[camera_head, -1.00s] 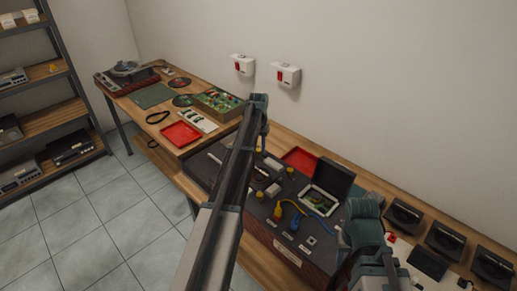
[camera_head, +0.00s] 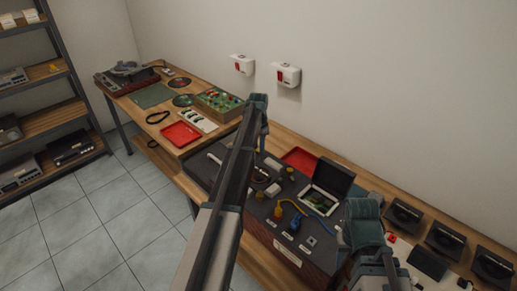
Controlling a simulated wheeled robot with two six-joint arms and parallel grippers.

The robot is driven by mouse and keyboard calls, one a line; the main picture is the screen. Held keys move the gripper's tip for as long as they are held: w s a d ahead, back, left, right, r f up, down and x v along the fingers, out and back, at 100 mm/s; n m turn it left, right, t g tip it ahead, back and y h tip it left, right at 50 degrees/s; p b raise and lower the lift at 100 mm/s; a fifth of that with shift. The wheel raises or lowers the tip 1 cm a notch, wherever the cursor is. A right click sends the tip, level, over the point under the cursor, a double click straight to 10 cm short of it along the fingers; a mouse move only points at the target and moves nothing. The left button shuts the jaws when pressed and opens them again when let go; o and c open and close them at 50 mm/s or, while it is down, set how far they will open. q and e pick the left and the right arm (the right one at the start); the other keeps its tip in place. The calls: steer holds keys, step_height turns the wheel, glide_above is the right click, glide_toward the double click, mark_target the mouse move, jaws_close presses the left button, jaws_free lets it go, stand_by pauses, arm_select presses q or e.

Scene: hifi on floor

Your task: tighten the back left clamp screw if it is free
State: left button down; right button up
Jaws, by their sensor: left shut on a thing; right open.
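My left arm runs up from the bottom middle and its wrist bends down over the dark work mat (camera_head: 257,222). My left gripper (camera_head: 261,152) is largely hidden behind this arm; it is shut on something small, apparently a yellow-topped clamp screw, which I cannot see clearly. Other yellow-topped screws (camera_head: 290,170) and (camera_head: 278,212) stand on the mat, with pale blocks between them. The back left clamp is mostly covered by my arm, so how tight its screw is cannot be seen. My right gripper (camera_head: 366,238) is at the right of the mat, open, its fingers hardly visible.
Yellow and blue-handled tools (camera_head: 294,224) lie in front. Black units (camera_head: 445,239) stand at right. Another red tray (camera_head: 181,133) is on the left bench.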

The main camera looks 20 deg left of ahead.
mark_target(258, 150)
stand_by(0.3)
arm_select(q)
steer(key=c, duration=0.6)
jaws_free()
steer(key=shift+r, duration=0.15)
step_height(258, 150, up, 14)
steer(key=p, duration=1.4)
steer(key=shift+f, duration=0.2)
steer(key=shift+f, duration=0.1)
